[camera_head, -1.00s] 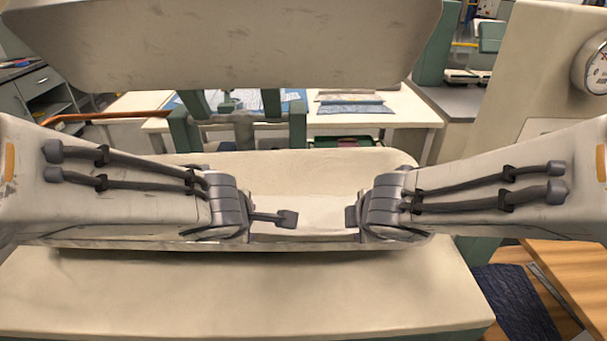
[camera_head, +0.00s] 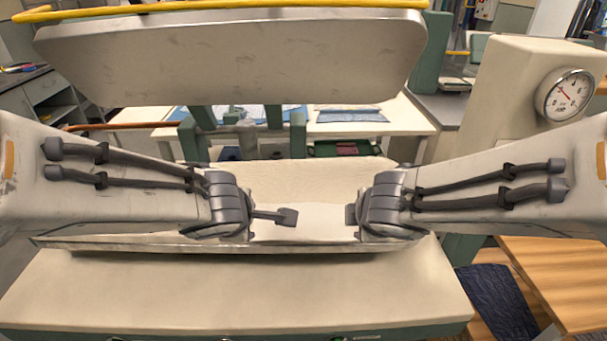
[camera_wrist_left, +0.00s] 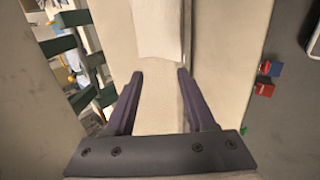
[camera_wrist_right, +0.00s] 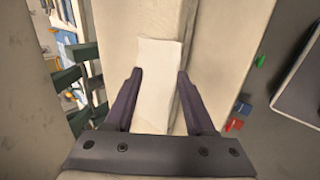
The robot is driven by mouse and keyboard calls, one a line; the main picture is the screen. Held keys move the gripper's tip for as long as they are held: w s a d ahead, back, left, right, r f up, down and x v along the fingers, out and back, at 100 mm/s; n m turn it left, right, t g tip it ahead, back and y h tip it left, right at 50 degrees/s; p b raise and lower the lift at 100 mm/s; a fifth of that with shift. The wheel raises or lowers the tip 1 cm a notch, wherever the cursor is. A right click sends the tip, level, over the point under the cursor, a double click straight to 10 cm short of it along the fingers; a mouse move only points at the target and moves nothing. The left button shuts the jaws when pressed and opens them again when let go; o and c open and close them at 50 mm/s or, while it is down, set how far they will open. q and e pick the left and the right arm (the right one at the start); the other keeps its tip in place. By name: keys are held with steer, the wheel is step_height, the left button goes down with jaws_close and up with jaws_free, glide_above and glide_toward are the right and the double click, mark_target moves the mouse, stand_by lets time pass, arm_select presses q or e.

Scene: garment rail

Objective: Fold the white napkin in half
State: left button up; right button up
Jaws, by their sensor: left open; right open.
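The white napkin (camera_head: 322,221) lies flat on the pale bed of a press, partly hidden behind my wrists in the head view. In the right wrist view, the napkin (camera_wrist_right: 157,78) is a pale strip stretching from beyond the fingertips back between them. In the left wrist view, only an end of the napkin (camera_wrist_left: 158,28) shows, beyond the fingertips. My left gripper (camera_wrist_left: 160,74) is open and empty over the bed. My right gripper (camera_wrist_right: 160,74) is open over the napkin, with nothing visibly pinched. Whether the fingers touch the cloth I cannot tell.
The raised upper platen (camera_head: 235,60) hangs above and behind the bed, with a yellow hose (camera_head: 240,8) over it. A lower pale board (camera_head: 230,290) juts out in front. A pressure gauge (camera_head: 566,95) is at right. A wooden table (camera_head: 560,280) stands at lower right.

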arm_select(q)
steer(key=shift+s+r+p, duration=0.2)
steer(key=shift+r+p, duration=0.1)
steer(key=shift+r, duration=0.25)
steer(key=shift+s+r+p, duration=0.15)
steer(key=shift+r+p, duration=0.15)
steer(key=shift+r, duration=0.25)
arm_select(e)
steer(key=shift+s+r, duration=0.2)
steer(key=shift+r, duration=0.35)
steer(key=shift+s+r, duration=0.15)
steer(key=shift+r, duration=0.4)
